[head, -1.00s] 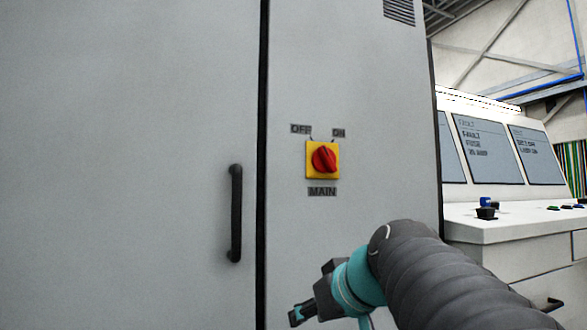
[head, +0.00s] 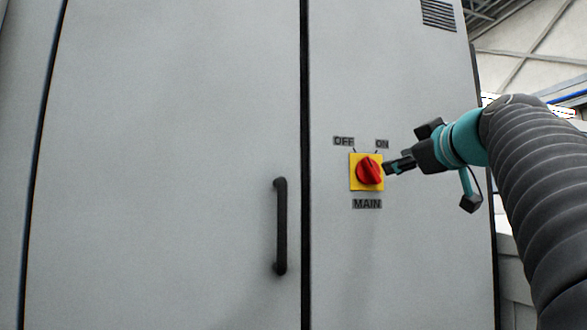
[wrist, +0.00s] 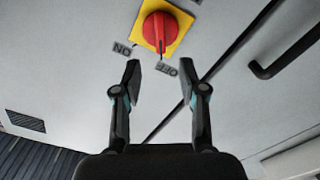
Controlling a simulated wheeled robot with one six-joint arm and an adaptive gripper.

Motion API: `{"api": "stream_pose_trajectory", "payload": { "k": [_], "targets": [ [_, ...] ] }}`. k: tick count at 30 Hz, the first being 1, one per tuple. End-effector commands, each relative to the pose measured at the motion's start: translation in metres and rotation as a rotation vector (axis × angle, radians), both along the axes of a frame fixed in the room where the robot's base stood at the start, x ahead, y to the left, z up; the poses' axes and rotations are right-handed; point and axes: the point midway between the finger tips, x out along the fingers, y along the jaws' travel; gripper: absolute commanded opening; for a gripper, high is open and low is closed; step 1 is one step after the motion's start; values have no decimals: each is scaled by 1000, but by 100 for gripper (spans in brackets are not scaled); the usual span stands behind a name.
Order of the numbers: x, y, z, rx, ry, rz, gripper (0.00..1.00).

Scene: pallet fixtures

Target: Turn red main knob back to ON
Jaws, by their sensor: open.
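The red main knob (head: 369,171) sits on a yellow square plate (head: 354,185) on the grey cabinet, with OFF and ON labels above it and MAIN below. In the wrist view the knob (wrist: 158,28) appears upside down, and its dark pointer mark aims toward the OFF label (wrist: 167,68). My gripper (head: 389,168) is just right of the knob in the head view. In the wrist view my gripper (wrist: 161,82) has its fingers spread, with nothing between them. The knob lies beyond the fingertips. Contact with the knob is not visible.
A black vertical door handle (head: 281,226) stands out left of the knob, past the dark door seam (head: 305,120). A vent (head: 438,14) is at the upper right of the cabinet (head: 180,150). The panel below the knob is clear.

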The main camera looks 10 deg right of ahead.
Motion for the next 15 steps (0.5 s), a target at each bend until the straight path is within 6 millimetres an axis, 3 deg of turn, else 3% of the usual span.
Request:
{"api": "stream_pose_trajectory", "payload": {
  "k": [9, 15],
  "targets": [
    [60, 3, 1, 2, 3, 4, 42],
    [86, 4, 1, 2, 2, 3, 42]
  ]
}}
